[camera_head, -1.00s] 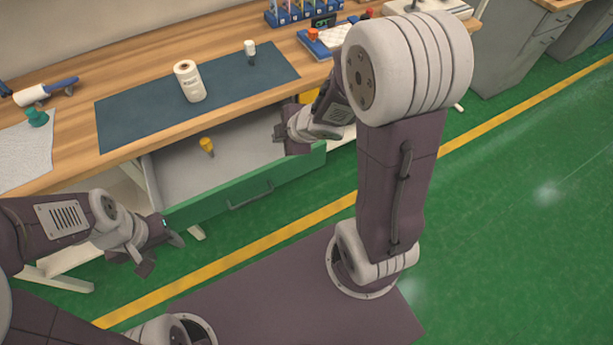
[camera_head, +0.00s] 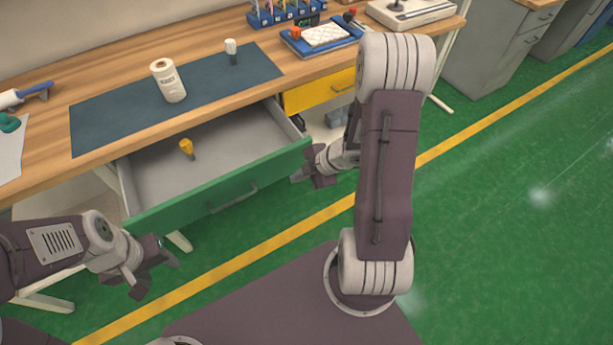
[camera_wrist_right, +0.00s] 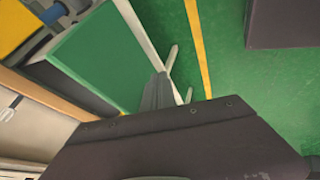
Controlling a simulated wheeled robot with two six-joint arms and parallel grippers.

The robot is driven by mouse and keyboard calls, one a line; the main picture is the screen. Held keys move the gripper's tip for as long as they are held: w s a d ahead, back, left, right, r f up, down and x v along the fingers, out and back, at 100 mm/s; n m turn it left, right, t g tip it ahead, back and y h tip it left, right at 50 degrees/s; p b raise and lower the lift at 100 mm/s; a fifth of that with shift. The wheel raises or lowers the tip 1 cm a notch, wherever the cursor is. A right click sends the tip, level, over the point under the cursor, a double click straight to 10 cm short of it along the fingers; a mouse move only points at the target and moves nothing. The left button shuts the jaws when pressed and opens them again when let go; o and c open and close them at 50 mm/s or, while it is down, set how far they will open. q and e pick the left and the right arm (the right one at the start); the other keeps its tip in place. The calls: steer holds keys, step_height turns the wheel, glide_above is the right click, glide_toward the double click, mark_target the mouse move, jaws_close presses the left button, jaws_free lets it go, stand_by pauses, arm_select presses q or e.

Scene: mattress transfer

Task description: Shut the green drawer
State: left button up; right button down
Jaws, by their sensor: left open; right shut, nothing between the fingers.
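The green drawer (camera_head: 225,189) is pulled out below the workbench top. Its grey inside holds a small yellow-capped item (camera_head: 187,148) standing on the drawer floor. My right gripper (camera_head: 299,176) is shut and empty, close to the right end of the green front; I cannot tell whether it touches. In the right wrist view a green panel (camera_wrist_right: 95,60) lies just beyond the gripper. My left gripper (camera_head: 158,268) is open and empty, in front of and below the left end of the drawer front.
A yellow drawer (camera_head: 315,92) sits under the bench to the right. The green floor in front is clear.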

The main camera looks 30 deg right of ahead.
mark_target(279, 173)
arm_select(q)
steer(key=shift+f+p, duration=0.15)
steer(key=shift+p, duration=0.15)
arm_select(e)
steer(key=shift+w+a+f, duration=0.15)
steer(key=shift+w+f, duration=0.15)
steer(key=shift+w, duration=0.55)
steer(key=shift+w+a+f, duration=0.2)
steer(key=shift+w+f, duration=0.05)
steer(key=shift+w, duration=0.55)
steer(key=shift+w+a+f, duration=0.15)
steer(key=shift+w+f, duration=0.15)
steer(key=shift+w, duration=0.55)
steer(key=shift+w+r, duration=0.1)
